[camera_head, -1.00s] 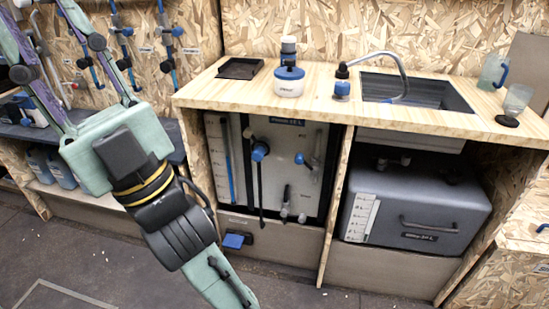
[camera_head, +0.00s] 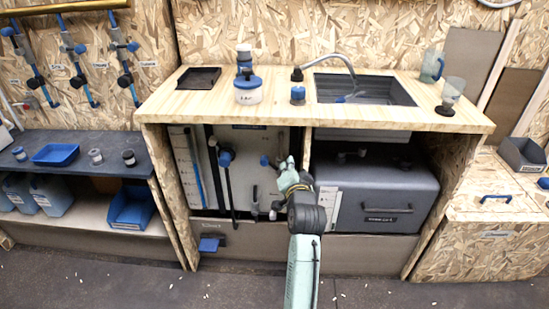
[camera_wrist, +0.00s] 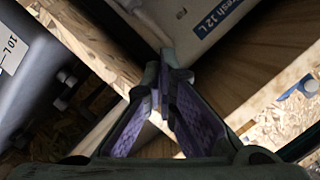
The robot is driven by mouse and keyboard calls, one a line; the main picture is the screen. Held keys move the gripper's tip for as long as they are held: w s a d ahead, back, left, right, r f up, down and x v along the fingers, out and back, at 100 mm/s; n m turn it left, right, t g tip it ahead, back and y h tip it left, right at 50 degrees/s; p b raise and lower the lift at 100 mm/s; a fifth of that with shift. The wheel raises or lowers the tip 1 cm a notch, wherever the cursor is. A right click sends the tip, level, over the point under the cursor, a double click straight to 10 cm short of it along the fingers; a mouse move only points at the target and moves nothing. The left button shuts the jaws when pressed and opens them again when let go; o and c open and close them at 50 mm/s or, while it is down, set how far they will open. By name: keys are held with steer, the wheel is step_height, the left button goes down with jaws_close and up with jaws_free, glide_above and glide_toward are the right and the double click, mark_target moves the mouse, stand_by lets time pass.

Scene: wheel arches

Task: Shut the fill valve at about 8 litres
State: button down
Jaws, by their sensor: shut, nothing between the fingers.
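The pale fresh-water tank (camera_head: 243,182) stands in the left bay under the counter. It also shows in the wrist view (camera_wrist: 195,18), labelled "Fresh 12 L". A level scale (camera_head: 186,160) with a blue column is on its left; its marks are too small to read. A blue valve fitting (camera_head: 226,158) with a dark pipe below is on its front. A second blue fitting (camera_head: 264,160) is farther right, close to my gripper. I cannot tell which is the fill valve. My gripper (camera_head: 284,166) is shut and empty in front of the tank's right side; its fingertips (camera_wrist: 166,62) show in the wrist view.
A wooden post (camera_head: 307,150) divides the bays, just right of my gripper. A grey tank (camera_head: 385,190) fills the right bay. A sink (camera_head: 362,90) and tap (camera_head: 330,57) are above. A blue pedal (camera_head: 210,244) sits low left.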

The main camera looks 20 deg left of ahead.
steer(key=w+a+f+p, duration=0.3)
steer(key=w+a+f, duration=0.1)
steer(key=w+a, duration=0.2)
steer(key=shift+x, duration=0.75)
